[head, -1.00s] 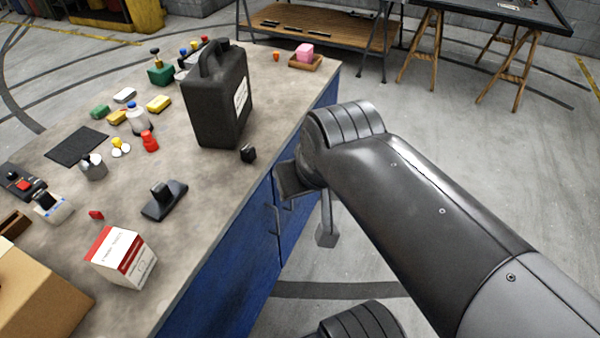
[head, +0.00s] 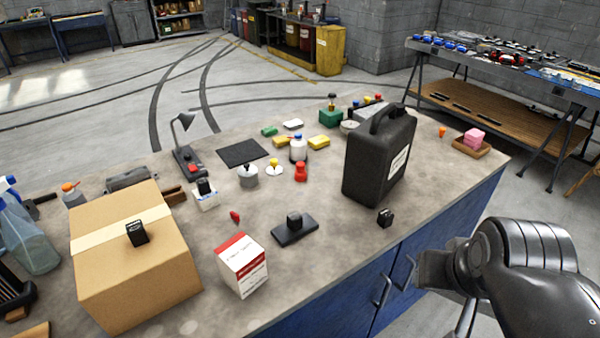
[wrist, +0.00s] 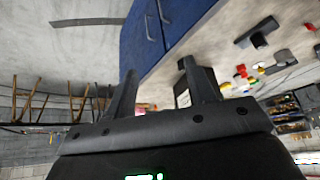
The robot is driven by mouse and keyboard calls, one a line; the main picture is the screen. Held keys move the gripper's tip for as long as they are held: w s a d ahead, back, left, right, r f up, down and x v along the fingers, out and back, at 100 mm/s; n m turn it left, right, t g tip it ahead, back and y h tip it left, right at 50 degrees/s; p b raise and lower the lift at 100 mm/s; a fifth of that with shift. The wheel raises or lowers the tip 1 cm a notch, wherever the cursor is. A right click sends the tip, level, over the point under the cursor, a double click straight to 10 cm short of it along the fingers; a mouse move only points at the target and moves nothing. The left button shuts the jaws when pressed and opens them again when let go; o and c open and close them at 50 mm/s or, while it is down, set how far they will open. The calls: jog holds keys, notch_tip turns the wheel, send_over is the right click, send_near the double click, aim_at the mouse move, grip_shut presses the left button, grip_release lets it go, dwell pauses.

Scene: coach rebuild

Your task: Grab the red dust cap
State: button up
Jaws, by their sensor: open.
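A small red piece (head: 235,217), which looks like the dust cap, lies on the workbench top (head: 330,262) behind the red-and-white carton (head: 242,265). A taller red knob-like object (head: 300,172) stands farther back, beside a yellow-topped piece (head: 274,166). My gripper (wrist: 160,85) is open and empty in the wrist view, its two fingers spread. In the head view my gripper is at the lower right, off the bench's front edge and well apart from both red things. The small red piece cannot be made out surely in the wrist view.
A black jerrycan (head: 375,165) stands tall on the right of the bench. A black block on a base (head: 295,230) and a small black cube (head: 385,217) lie nearer the front. A large cardboard box (head: 135,265) fills the left. Bare benchtop surrounds the small red piece.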

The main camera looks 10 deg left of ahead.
jog(key=shift+o, duration=0.4)
jog(key=shift+o, duration=0.7)
jog(key=shift+r, duration=0.1)
